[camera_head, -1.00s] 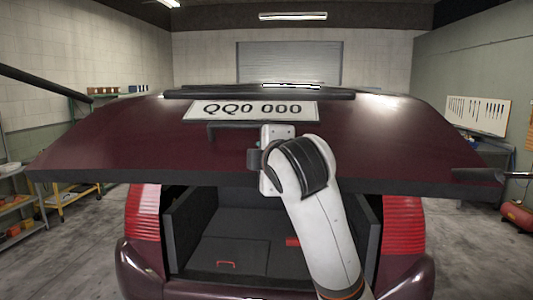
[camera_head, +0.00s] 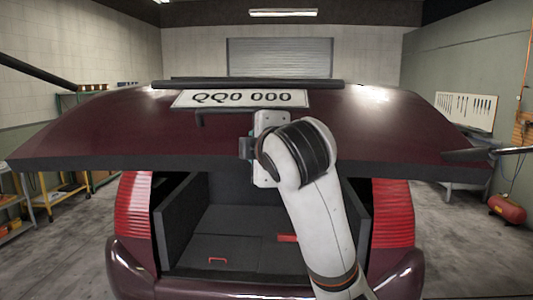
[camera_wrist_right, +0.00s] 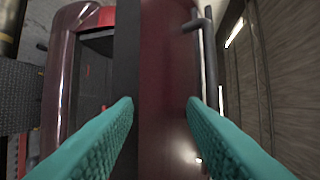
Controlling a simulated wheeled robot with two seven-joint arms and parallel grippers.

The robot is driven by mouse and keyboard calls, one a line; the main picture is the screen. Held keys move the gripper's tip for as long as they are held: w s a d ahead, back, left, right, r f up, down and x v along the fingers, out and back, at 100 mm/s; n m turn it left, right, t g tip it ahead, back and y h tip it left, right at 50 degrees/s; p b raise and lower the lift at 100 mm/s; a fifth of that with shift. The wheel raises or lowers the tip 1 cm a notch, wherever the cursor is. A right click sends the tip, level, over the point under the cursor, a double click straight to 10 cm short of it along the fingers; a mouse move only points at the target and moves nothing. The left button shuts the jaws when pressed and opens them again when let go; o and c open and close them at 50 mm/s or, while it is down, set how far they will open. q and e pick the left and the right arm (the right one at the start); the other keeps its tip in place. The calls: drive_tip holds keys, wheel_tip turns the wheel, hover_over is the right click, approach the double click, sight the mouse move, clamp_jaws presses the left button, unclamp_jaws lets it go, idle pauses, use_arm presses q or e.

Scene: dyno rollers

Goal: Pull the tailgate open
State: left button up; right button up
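The maroon tailgate (camera_head: 375,128) of the car is raised. It stands well above the open trunk, with its lower edge toward me. Its licence plate (camera_head: 240,98) faces me, and a dark handle (camera_head: 228,113) is just below the plate; the handle also shows in the wrist view (camera_wrist_right: 207,50). My right gripper (camera_head: 246,148) is at the tailgate's lower part, just below the handle, mostly hidden by my arm. In the wrist view its teal fingers (camera_wrist_right: 160,102) are spread, with the tailgate's dark edge and maroon panel between them. I cannot tell whether they touch it. My left gripper is not in view.
The open trunk (camera_head: 235,230) lies below the tailgate, between two red tail lights (camera_head: 393,213). Shelves with boxes (camera_head: 65,195) stand at the left. A red tank (camera_head: 507,209) and a bench are at the right. Grey floor beside the car is free.

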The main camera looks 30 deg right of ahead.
drive_tip(key=v, duration=1.2)
drive_tip(key=shift+s+a, duration=0.3)
drive_tip(key=shift+a, duration=0.05)
drive_tip(key=shift+c, duration=0.4)
